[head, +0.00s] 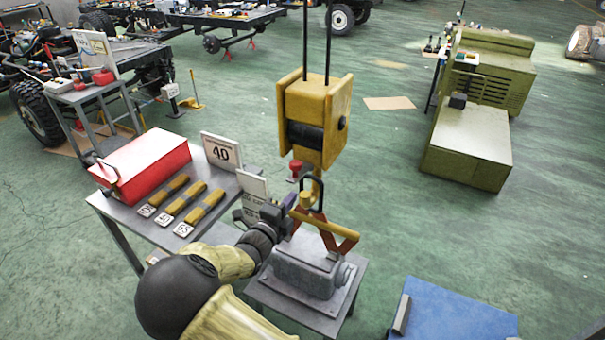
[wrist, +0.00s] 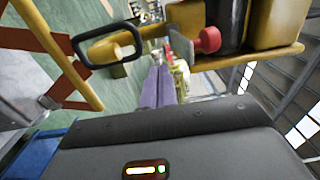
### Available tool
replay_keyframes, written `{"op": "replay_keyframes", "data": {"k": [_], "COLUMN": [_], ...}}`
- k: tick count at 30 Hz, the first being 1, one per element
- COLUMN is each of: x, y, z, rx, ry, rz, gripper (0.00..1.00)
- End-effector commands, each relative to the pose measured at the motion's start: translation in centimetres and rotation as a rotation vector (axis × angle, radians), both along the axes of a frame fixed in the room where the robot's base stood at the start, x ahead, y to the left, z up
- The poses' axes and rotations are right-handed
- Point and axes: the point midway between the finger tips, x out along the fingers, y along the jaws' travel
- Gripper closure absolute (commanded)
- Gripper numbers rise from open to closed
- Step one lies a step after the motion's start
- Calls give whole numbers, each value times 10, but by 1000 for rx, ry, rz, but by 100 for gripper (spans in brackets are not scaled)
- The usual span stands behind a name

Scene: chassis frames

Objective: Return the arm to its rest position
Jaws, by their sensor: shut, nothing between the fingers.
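My arm (head: 215,285) reaches from the lower left of the head view toward the hoist. My gripper (head: 290,201) is beside the hanging gear; its purple fingers (wrist: 158,88) are together and empty in the wrist view. A yellow hoist block (head: 316,105) hangs from above, with a red knob (head: 296,167) at its lower left. The knob also shows in the wrist view (wrist: 208,40), right of and above the fingertips. A dark ring (head: 313,182) and yellow-and-red tongs (head: 330,232) are below the block. The fingertips are close to this gear; contact cannot be told.
A grey casting (head: 303,268) sits on a small stand below the tongs. A blue surface (head: 455,312) is lower right. Open green floor lies right of the hoist.

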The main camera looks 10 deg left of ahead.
Motion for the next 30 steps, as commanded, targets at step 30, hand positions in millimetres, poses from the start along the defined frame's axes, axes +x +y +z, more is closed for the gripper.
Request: {"op": "replay_keyframes", "data": {"k": [30], "x": [-133], "y": [-293], "z": [-33], "rx": [1875], "ry": [-631], "rz": [-1629], "gripper": [100]}}
